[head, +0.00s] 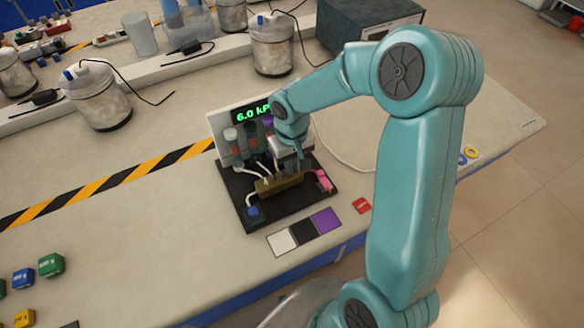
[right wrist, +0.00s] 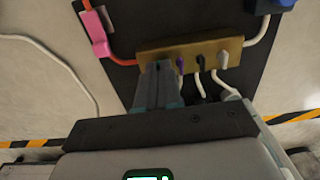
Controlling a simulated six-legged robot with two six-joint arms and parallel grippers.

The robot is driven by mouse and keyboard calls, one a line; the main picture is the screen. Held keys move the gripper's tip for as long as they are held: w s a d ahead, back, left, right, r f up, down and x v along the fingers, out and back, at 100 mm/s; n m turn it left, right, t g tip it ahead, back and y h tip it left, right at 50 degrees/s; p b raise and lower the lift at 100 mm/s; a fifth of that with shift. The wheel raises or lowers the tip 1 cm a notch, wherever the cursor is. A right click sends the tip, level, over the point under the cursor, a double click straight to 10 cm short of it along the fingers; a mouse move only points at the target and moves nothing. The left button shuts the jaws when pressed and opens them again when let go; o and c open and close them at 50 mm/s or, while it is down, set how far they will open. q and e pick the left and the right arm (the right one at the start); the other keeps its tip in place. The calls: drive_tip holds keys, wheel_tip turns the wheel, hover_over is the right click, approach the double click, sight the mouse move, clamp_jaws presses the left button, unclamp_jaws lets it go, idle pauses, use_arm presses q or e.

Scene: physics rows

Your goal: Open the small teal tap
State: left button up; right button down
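A brass manifold (head: 279,184) sits on a black board (head: 236,190), with a pink fitting (head: 324,180) at its right end and a blue one (head: 253,212) at its left. In the right wrist view the manifold (right wrist: 205,52) carries small purple (right wrist: 180,64), black (right wrist: 200,62) and white (right wrist: 222,60) pieces in a row. My right gripper (right wrist: 158,68) has its fingers together, tips at the manifold beside the purple piece. I cannot make out the small teal tap; the fingers may hide it. Contact is unclear. My left gripper is not in view.
A display (head: 252,113) reading about 6.0 kP stands behind the board. White, black and purple patches (head: 305,232) lie in front, with a red block (head: 361,205) nearby. Wired jars (head: 97,97) stand behind on the left.

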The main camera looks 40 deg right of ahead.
drive_tip(key=n+p, duration=0.1)
drive_tip(key=n, duration=0.3)
drive_tip(key=shift+r+n+p, duration=0.15)
drive_tip(key=shift+n+p, duration=0.15)
drive_tip(key=shift+f+n, duration=0.2)
drive_tip(key=shift+n, duration=1)
drive_tip(key=shift+p, duration=0.3)
drive_tip(key=n+p, duration=0.1)
drive_tip(key=n, duration=0.2)
drive_tip(key=shift+s+a+r+p, duration=0.1)
drive_tip(key=shift+s+r+p, duration=0.05)
drive_tip(key=shift+r+p, duration=0.15)
drive_tip(key=n+p, duration=0.1)
drive_tip(key=n, duration=0.2)
drive_tip(key=shift+f, duration=0.15)
drive_tip(key=shift+f+n, duration=0.15)
drive_tip(key=shift+n, duration=0.35)
